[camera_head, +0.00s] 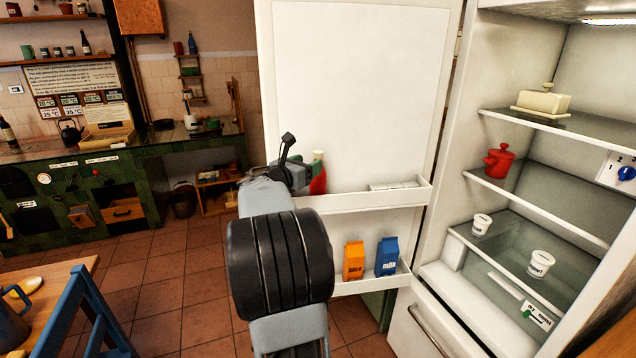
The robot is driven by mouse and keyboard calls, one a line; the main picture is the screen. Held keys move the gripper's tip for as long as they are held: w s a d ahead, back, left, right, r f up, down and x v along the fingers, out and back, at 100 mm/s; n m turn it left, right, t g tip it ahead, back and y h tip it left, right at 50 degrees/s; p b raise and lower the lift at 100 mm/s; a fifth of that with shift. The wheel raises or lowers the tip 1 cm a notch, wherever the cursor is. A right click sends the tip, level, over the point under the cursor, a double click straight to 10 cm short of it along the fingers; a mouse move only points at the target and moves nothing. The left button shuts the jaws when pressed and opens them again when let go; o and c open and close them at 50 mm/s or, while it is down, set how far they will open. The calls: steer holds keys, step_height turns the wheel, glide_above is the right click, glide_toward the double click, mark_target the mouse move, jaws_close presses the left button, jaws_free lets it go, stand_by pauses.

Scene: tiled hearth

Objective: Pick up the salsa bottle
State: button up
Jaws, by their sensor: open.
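A red bottle (319,182) with a pale cap stands in the upper shelf of the open fridge door, at its left end. It looks like the salsa bottle, but I cannot read a label. Its left side is partly hidden behind my gripper. My gripper (296,172) is open, at the end of my arm, close to the bottle on its left in the picture. I cannot tell whether the fingers touch the bottle or are around it.
The fridge door (360,95) stands open. Its upper shelf also holds a white carton (395,185); the lower one holds an orange juice carton (353,261) and a blue milk carton (387,257). A blue chair (75,310) and table are at lower left. Tiled floor (175,265) is clear between.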

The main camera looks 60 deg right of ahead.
mark_target(315, 159)
steer(key=d, duration=0.1)
steer(key=d+p, duration=0.1)
steer(key=d, duration=0.2)
steer(key=shift+s+d+r+p, duration=0.2)
steer(key=shift+s+d+p, duration=0.05)
steer(key=shift+d+p, duration=0.05)
steer(key=shift+d+f, duration=0.1)
steer(key=shift+d, duration=0.3)
steer(key=shift+c, duration=0.2)
jaws_close()
